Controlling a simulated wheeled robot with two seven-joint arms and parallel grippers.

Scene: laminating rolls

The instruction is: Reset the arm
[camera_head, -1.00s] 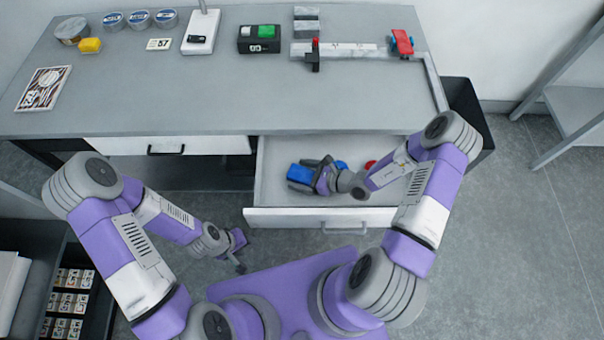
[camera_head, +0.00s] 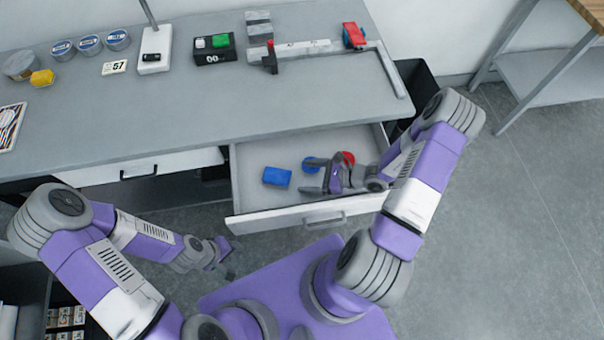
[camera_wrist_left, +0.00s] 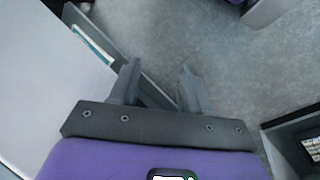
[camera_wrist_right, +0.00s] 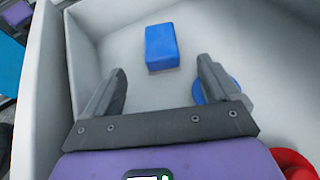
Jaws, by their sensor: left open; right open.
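My right gripper (camera_head: 322,180) is open and empty inside the open drawer (camera_head: 291,217). In the right wrist view its fingers (camera_wrist_right: 160,85) are spread. A blue block (camera_head: 277,177) lies in the drawer, left of the right gripper; it also shows ahead of the fingers in the right wrist view (camera_wrist_right: 161,46). A round blue object (camera_head: 311,164) and a red one (camera_head: 347,158) lie behind and beside the gripper, partly hidden by it. My left gripper (camera_head: 228,262) is open and empty over the floor, left of the drawer; in the left wrist view its fingers (camera_wrist_left: 160,85) are apart.
The desk top (camera_head: 190,105) holds tape rolls (camera_head: 89,44), a yellow block (camera_head: 42,78), a number card (camera_head: 114,67), a black box with buttons (camera_head: 214,50) and a ruler-like slide (camera_head: 310,49). A closed drawer (camera_head: 140,170) is at left. A shelf (camera_head: 545,75) stands at right.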

